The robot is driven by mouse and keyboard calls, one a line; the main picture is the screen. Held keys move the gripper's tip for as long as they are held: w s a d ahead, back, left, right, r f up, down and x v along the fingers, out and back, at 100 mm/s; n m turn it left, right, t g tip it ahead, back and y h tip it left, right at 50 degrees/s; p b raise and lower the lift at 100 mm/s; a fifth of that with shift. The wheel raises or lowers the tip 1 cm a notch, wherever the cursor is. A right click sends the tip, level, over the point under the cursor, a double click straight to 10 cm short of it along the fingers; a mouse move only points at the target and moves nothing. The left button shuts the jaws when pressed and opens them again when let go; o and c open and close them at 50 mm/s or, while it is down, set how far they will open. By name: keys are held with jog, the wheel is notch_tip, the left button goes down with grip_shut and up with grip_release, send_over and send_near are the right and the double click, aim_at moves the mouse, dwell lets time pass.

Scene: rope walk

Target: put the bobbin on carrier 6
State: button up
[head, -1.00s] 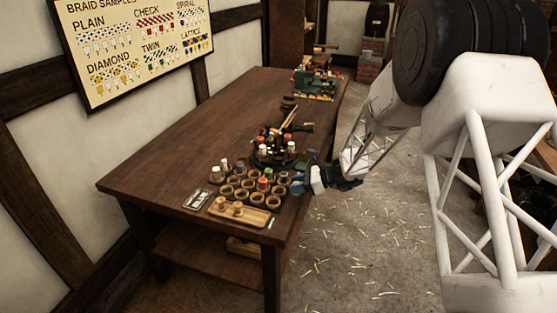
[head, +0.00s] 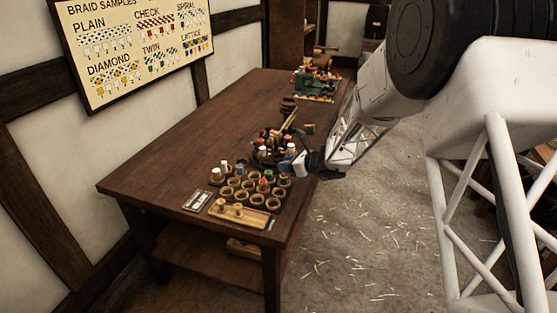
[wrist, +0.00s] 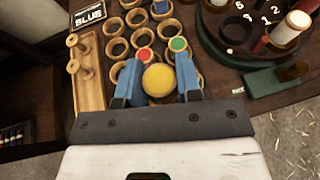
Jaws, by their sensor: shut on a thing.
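My gripper (wrist: 155,85) has blue fingers shut on a bobbin with a yellow top (wrist: 159,80), seen end-on in the wrist view. In the head view my gripper (head: 298,163) is beside the round dark carrier plate (wrist: 212,40), at the table's right edge. The plate has numbered holes, and a white-topped bobbin (wrist: 292,27) stands on it. The numbers are small, and I cannot tell surely which position is carrier 6. The bobbin is above the rack and apart from the plate.
A rack of round cups (wrist: 115,48) holds a red-topped bobbin (wrist: 145,56), a green-topped one (wrist: 178,45) and others; several cups are empty. A wooden tray with two pegs (wrist: 88,88) and a card reading BLUE (wrist: 88,12) lie beside it. The table's left part (head: 170,150) is clear.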

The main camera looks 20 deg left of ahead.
jog(key=w+a, duration=0.2)
jog(key=w, duration=0.2)
jog(key=w+a+f, duration=0.1)
jog(key=w+a, duration=0.2)
jog(key=w, duration=0.2)
jog(key=w+a, duration=0.3)
jog(key=w, duration=0.2)
jog(key=shift+f, duration=0.25)
jog(key=shift+f, duration=0.1)
jog(key=shift+f, duration=1.65)
jog(key=shift+s+f, duration=0.1)
jog(key=shift+f, duration=0.05)
jog(key=o, duration=0.9)
jog(key=v, duration=1.2)
